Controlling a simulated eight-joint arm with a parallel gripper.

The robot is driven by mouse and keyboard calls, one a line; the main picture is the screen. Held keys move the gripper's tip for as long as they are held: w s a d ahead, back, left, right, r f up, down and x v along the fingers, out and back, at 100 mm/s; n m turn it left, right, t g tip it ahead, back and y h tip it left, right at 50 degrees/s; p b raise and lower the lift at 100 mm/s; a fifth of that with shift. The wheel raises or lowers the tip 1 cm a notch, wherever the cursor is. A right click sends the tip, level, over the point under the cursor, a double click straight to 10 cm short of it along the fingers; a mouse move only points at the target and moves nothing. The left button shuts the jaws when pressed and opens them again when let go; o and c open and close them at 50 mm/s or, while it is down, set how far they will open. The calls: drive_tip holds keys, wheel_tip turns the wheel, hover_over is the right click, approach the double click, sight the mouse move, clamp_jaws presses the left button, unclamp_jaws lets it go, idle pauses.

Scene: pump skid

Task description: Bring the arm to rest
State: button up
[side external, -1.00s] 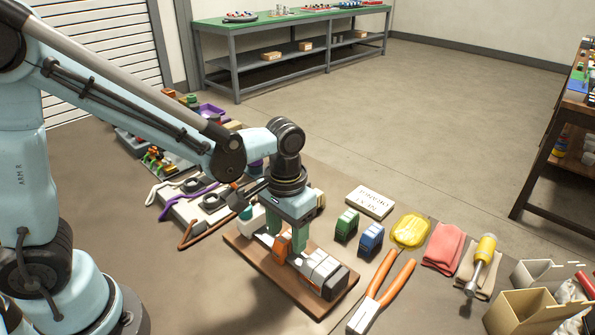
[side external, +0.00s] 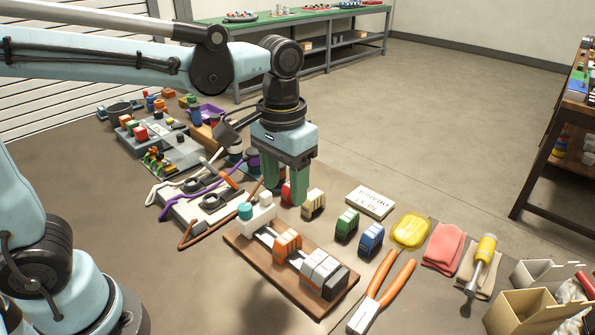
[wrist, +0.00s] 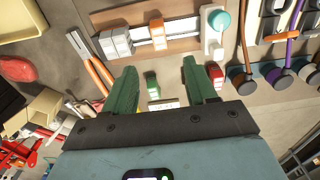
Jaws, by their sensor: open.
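My gripper (side external: 289,190) hangs above the table, pointing down, with its green fingers apart and nothing between them. In the wrist view my gripper (wrist: 155,75) is open above the blocks. The wooden board (side external: 240,248) lies in front of it, carrying a rail with an orange block (side external: 287,245), white blocks (side external: 320,268) and a white unit with a teal knob (side external: 246,211). A red block (side external: 286,194) shows behind the fingers, partly hidden. My gripper is raised clear of the board.
Beige (side external: 314,203), green (side external: 347,225) and blue (side external: 371,239) blocks stand right of my gripper, near a white sign (side external: 370,201). Cables and parts crowd the left.

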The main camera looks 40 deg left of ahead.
drive_tip(key=s+a+f+t, duration=0.2)
drive_tip(key=s+a+t, duration=0.2)
drive_tip(key=a+t, duration=0.3)
drive_tip(key=shift+s+a+f, duration=0.2)
drive_tip(key=shift+s+a, duration=0.05)
drive_tip(key=shift+a, duration=0.8)
drive_tip(key=shift+c, duration=0.2)
